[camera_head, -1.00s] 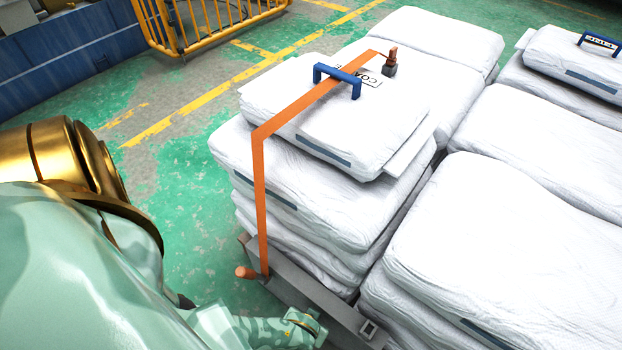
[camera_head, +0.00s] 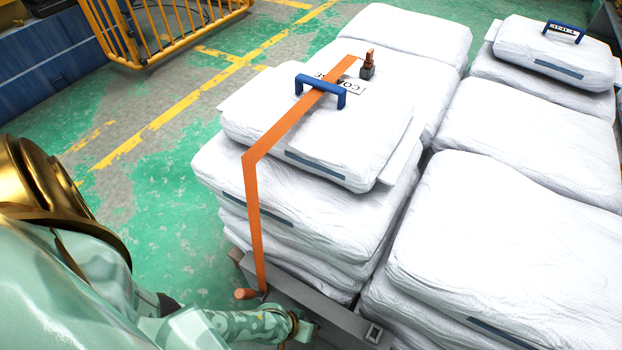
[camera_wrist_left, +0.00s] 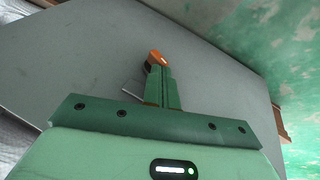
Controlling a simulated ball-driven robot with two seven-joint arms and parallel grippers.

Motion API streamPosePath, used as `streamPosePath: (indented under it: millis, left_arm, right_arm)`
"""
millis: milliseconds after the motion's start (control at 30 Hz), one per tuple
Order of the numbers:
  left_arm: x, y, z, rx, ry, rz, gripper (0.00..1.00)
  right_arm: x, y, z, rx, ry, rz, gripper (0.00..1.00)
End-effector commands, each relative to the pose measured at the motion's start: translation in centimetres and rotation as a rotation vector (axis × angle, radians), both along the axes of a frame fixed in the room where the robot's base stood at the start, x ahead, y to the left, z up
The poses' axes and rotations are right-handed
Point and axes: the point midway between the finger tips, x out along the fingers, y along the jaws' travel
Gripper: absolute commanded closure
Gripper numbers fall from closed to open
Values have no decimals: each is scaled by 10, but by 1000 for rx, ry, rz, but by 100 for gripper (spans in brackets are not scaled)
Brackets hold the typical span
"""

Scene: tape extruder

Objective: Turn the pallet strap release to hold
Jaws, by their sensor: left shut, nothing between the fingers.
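An orange strap (camera_head: 256,215) runs over the white bag stack (camera_head: 300,225) and down to a grey metal frame (camera_head: 320,310) at its foot. A short orange handle (camera_head: 245,293) sticks out to the left there; I take it for the strap release. My left gripper (camera_head: 301,329) is low in the head view, to the right of the handle and close to the frame. In the left wrist view, its green fingers (camera_wrist_left: 163,90) are together and empty, over a grey surface. An orange piece shows at their tips; I cannot tell what it is. My right gripper is out of view.
A blue handle (camera_head: 320,90) and an orange-topped dark fitting (camera_head: 367,66) are on top of the strapped stack. More white bags (camera_head: 510,230) stand at the right. A yellow barrier (camera_head: 165,25) is at the back left. Green floor (camera_head: 165,190) is open left of the stack.

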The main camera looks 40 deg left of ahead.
Motion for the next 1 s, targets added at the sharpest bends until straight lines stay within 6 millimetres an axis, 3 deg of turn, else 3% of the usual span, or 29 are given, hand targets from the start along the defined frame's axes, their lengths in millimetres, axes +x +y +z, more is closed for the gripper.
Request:
streamPosePath:
  millis: [1000]
  left_arm:
    - [-2,4,-5,1,0,-1,100]
  right_arm:
    - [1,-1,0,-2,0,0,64]
